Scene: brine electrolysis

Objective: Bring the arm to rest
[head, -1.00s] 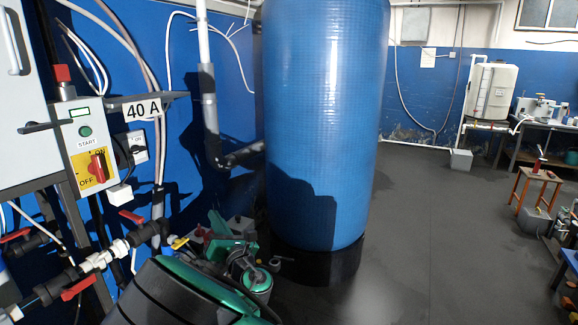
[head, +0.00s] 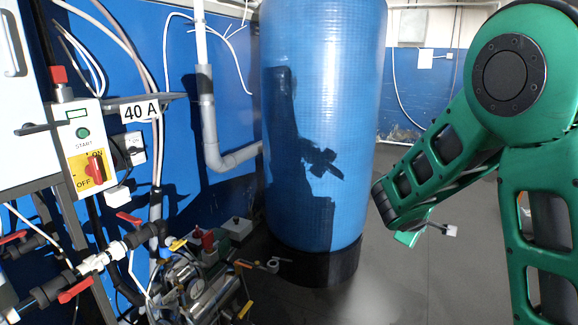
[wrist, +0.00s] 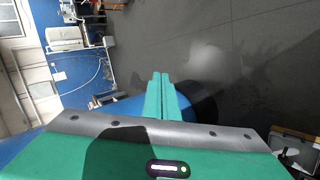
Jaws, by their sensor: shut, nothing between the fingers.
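My green arm fills the right side of the head view, raised and bent, with its forearm angled down to the left in front of the floor and back wall. My gripper (wrist: 160,78) shows in the wrist view, with its two green fingers together and nothing between them. It is clear of any object. In the head view my gripper is mostly hidden behind the forearm's lower end and I cannot make out its fingers. The big blue tank (head: 318,120) stands to the left of the forearm, and the arm casts a shadow on it. The tank's blue side also shows in the wrist view (wrist: 118,108).
A switch panel (head: 88,135) with a red knob, a 40 A sign (head: 140,111) and pipes with red valve handles (head: 75,291) line the left wall. Pumps and fittings (head: 205,290) sit low beside the tank. The dark floor (head: 440,285) to the tank's right is open.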

